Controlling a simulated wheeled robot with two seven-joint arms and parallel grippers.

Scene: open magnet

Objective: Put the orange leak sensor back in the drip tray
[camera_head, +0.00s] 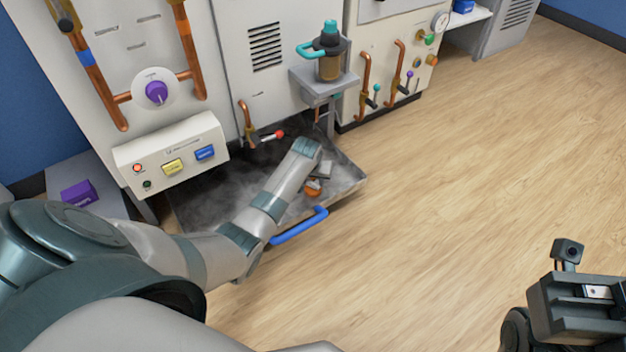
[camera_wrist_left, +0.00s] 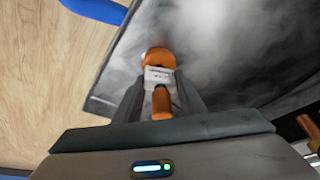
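The orange leak sensor (camera_head: 312,188) shows as a small orange piece at my left gripper (camera_head: 318,178), over the right part of the grey drip tray (camera_head: 345,186). In the left wrist view the sensor (camera_wrist_left: 158,55) has an orange round end, a pale labelled middle and an orange near part. The fingers of my left gripper (camera_wrist_left: 160,82) are closed against its sides. The tray floor (camera_wrist_left: 215,50) lies beyond it; I cannot tell whether the sensor touches it. My right gripper (camera_head: 590,300) is at the lower right, away from the tray; its fingertips are unclear.
The tray has a blue handle (camera_head: 299,226) at its front and pale vapour over it. A cabinet with a control box (camera_head: 172,155), copper pipes and a red-tipped lever (camera_head: 272,135) stands behind. A bracket with a teal-topped bottle (camera_head: 330,55) juts out. The floor at right is clear.

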